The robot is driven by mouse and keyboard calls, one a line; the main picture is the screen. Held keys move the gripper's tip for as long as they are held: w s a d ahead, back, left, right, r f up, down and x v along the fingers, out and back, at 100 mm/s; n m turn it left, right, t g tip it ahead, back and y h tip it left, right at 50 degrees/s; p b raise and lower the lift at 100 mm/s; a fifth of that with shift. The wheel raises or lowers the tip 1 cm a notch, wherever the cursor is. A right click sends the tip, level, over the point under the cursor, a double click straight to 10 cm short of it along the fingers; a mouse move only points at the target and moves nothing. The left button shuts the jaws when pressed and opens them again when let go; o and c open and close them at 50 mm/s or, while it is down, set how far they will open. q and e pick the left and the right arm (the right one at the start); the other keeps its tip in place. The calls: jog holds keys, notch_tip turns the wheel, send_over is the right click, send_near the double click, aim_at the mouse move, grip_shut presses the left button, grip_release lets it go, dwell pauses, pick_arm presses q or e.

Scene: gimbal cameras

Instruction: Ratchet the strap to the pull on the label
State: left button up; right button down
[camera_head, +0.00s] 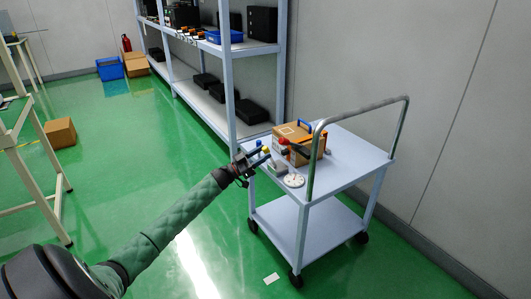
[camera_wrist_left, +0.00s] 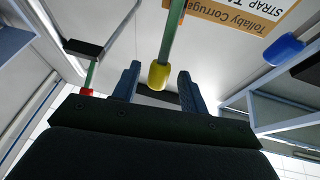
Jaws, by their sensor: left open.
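My left gripper (camera_head: 258,161) is open at the left edge of the cart. In the left wrist view its two blue fingers (camera_wrist_left: 158,88) stand on either side of a yellow-tipped green lever (camera_wrist_left: 158,75), with a gap on both sides. The yellow tip (camera_head: 265,150) also shows in the head view. A cardboard box (camera_head: 304,143) with a dark strap sits on the cart. An orange label (camera_wrist_left: 245,14) with upside-down text, partly cut off, reads "STRAP T". A round white dial (camera_head: 293,180) lies at the cart's near edge; its reading is too small to tell.
The white cart (camera_head: 345,160) has a raised metal push handle (camera_head: 362,110) on its right side. A red-tipped part (camera_head: 284,141) and a blue handle (camera_head: 304,125) are at the box. Grey shelving (camera_head: 232,100) stands behind.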

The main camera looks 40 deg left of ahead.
pick_arm(q)
jog(key=shift+v, duration=2.75)
